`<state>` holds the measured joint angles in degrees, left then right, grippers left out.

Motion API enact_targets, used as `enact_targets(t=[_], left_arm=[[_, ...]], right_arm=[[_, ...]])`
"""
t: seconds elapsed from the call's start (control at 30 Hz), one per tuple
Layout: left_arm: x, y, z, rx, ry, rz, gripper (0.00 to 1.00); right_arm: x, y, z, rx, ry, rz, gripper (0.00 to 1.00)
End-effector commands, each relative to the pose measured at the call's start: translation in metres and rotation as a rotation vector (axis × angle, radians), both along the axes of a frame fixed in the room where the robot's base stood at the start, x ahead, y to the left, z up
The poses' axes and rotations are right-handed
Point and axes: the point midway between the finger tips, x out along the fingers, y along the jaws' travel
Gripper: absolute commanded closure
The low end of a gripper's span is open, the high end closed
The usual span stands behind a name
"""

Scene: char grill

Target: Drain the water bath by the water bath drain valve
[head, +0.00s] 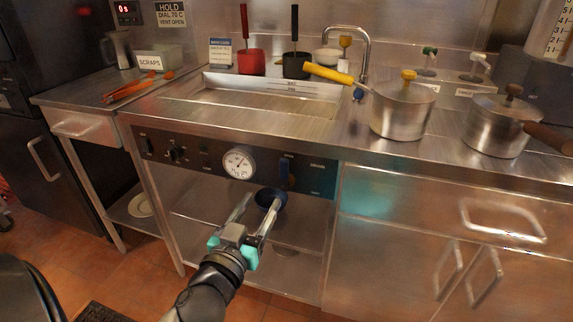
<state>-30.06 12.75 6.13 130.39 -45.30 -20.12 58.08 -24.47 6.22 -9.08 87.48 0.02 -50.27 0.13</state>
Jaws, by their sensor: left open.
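The water bath (215,83) is a shallow rectangular steel basin set into the counter. Below it is a dark control panel with a round dial gauge (238,163). Contact with the round thing is unclear. My right gripper is out of view.
A pot with a yellow handle (402,112) and a lidded pot (495,127) stand on the right counter. Red (251,63) and black (296,66) pots stand behind the bath. Orange-handled tongs (135,88) lie left. Cabinet doors (415,270) close off the lower right.

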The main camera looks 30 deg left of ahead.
Motion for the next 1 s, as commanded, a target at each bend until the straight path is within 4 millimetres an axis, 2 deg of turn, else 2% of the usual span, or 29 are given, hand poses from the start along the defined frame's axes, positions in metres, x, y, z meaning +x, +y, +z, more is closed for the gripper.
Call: enact_targets(t=[0.17,0.43,1.0], left_arm=[[0.016,0.003,0.001,0.004,-0.003,-0.002,0.43],[0.055,0.013,0.001,0.005,-0.003,-0.002,0.43],[0.130,0.031,-0.001,0.002,0.000,0.000,0.43]], right_arm=[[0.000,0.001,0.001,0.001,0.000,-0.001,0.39],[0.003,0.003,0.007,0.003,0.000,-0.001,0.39],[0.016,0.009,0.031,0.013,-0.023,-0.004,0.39]])
